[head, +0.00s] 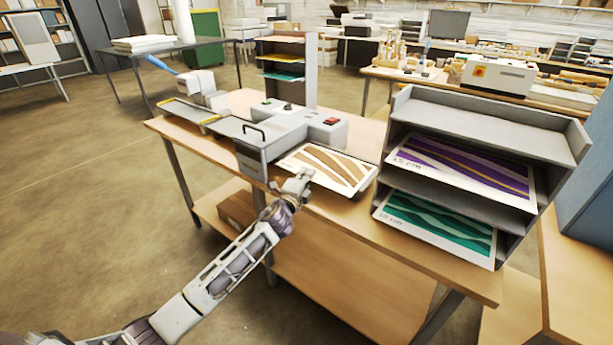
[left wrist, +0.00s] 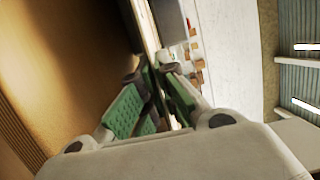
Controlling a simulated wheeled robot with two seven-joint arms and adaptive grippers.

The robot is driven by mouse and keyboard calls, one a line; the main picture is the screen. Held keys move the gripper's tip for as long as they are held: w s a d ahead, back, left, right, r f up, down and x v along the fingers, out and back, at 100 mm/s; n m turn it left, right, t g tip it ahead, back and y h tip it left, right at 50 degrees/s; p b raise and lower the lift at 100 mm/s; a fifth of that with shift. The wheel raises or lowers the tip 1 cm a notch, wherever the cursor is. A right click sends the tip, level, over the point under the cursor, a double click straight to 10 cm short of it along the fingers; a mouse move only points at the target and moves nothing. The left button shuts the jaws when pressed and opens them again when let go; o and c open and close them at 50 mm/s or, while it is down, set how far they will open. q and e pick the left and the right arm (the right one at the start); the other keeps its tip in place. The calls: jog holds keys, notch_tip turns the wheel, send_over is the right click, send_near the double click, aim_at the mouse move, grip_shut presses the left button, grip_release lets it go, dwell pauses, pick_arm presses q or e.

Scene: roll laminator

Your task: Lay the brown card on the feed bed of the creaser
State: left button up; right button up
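The brown card (head: 327,168), white with brown wavy bands, is level at the front right of the grey creaser (head: 262,150). A dark edge shows along its right side. I cannot tell whether it rests on the feed bed, which it mostly hides, or is just above it. My left gripper (head: 300,180) is at the card's near left edge. In the left wrist view its green-padded fingers (left wrist: 154,78) are closed around a thin edge, which looks like the card (left wrist: 149,32) seen edge-on. My right gripper is not in view.
A grey shelf rack (head: 480,130) stands right of the creaser, holding a purple card (head: 465,165) and a teal card (head: 440,222). Bare wooden tabletop (head: 360,212) shows in front of the card.

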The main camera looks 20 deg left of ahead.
pick_arm(q)
jog(key=o, duration=0.5)
jog(key=shift+c, duration=0.2)
jog(key=shift+r, duration=0.2)
jog(key=shift+s+f, duration=0.1)
jog(key=shift+s, duration=0.65)
jog(key=shift+s+a, duration=0.15)
jog(key=shift+s, duration=1.35)
jog(key=shift+s+a, duration=0.1)
jog(key=shift+s, duration=0.55)
jog(key=s, duration=0.6)
jog(key=shift+a, duration=0.25)
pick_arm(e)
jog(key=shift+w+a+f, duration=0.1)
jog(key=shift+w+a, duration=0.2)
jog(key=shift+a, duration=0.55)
